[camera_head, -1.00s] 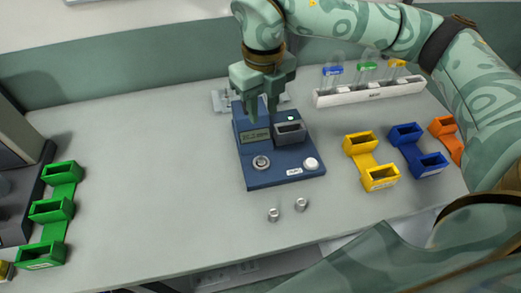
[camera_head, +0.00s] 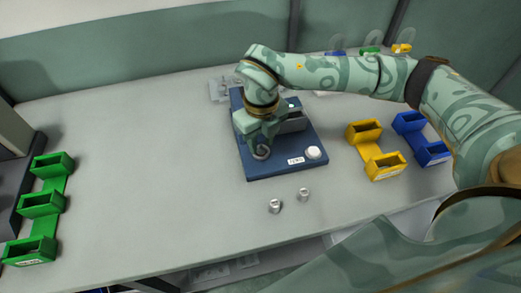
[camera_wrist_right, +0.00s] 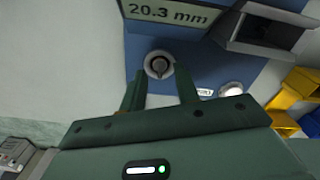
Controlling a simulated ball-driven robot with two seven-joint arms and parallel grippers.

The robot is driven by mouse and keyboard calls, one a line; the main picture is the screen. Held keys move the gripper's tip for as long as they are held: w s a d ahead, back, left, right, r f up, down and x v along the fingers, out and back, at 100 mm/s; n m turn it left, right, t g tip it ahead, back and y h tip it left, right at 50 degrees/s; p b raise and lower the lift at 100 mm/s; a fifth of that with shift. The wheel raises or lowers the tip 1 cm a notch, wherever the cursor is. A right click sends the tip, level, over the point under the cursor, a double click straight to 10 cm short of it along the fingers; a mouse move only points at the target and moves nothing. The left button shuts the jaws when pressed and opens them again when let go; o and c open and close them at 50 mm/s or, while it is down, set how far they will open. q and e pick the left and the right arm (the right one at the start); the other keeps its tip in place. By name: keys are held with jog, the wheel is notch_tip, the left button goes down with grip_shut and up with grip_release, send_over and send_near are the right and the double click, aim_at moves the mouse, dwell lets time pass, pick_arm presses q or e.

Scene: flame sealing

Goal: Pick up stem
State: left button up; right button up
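A blue device (camera_head: 282,166) with a display sits on the grey bench. On its front left is a round metal seat with a small grey upright piece in it, probably the stem (camera_wrist_right: 159,65); in the head view this spot (camera_head: 262,153) is partly covered by my gripper. My right gripper (camera_wrist_right: 158,77) is open, pointing down at the device, its fingertips on either side of the grey piece in the wrist view. I cannot tell whether they touch it. My left gripper is not in view.
Two small metal cylinders (camera_head: 275,206) (camera_head: 303,194) stand on the bench before the device. A white button (camera_head: 314,152) is on its front right. Yellow (camera_head: 384,166) and blue holders (camera_head: 433,153) stand right, green holders (camera_head: 42,204) far left. The bench left of the device is clear.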

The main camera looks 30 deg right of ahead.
jog(key=shift+r, duration=0.1)
grip_shut()
jog(key=shift+r, duration=0.15)
